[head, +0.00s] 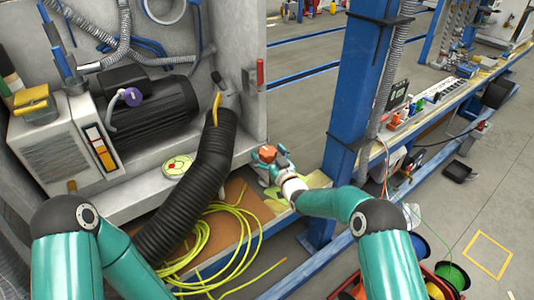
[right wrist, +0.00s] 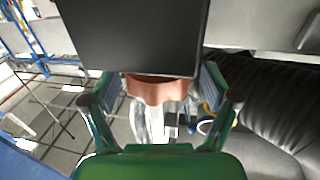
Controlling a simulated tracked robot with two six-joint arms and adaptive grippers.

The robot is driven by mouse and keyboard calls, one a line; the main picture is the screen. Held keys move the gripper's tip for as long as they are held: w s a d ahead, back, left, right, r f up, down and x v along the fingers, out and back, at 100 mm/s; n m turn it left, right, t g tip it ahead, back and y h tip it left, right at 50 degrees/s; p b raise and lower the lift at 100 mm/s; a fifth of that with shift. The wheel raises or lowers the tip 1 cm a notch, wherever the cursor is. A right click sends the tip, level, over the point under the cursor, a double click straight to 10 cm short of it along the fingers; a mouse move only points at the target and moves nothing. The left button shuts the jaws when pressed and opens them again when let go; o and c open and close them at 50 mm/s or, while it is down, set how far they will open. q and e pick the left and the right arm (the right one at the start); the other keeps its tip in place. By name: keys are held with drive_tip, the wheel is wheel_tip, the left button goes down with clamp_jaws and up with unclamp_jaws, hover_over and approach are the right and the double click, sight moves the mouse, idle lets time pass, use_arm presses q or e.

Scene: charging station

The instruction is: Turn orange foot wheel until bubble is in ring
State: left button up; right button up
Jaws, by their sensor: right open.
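The orange foot wheel (head: 268,153) sits low by the right end of the machine cabinet in the head view. In the right wrist view the wheel (right wrist: 157,88) shows as a scalloped copper-orange knob, its top covered by a dark block. My right gripper (head: 272,161) is at the wheel. Its open fingers (right wrist: 158,92) stand on either side of the wheel, with visible gaps. A round green-and-white dial with a red mark (head: 178,166), possibly the level, lies on the cabinet ledge; I cannot make out bubble or ring. My left gripper is out of view.
A thick black hose (head: 190,190) and coiled yellow cable (head: 215,235) lie left of the wheel. A blue post (head: 355,100) stands to its right. A dark motor (head: 150,100) sits in the cabinet. Cable spools (head: 430,270) lie at lower right.

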drive_tip(key=shift+w+a, duration=0.1)
drive_tip(key=shift+w, duration=0.05)
drive_tip(key=c, duration=1)
drive_tip(key=shift+a, duration=0.2)
drive_tip(key=shift+c, duration=0.7)
drive_tip(key=shift+d, duration=0.1)
drive_tip(key=shift+f+m+t+h+b, duration=0.2)
drive_tip(key=shift+m+t+h+b, duration=0.1)
drive_tip(key=shift+m+h+b, duration=0.3)
drive_tip(key=m+h+b, duration=0.1)
drive_tip(key=h, duration=0.2)
drive_tip(key=shift+m+t+h, duration=0.3)
drive_tip(key=shift+m+t, duration=0.1)
drive_tip(key=m+h+b, duration=0.1)
drive_tip(key=m+h, duration=0.3)
drive_tip(key=h, duration=0.2)
drive_tip(key=shift+b, duration=0.35)
drive_tip(key=shift+m+g+h, duration=0.4)
drive_tip(key=shift+m+h, duration=0.4)
drive_tip(key=shift+h, duration=0.5)
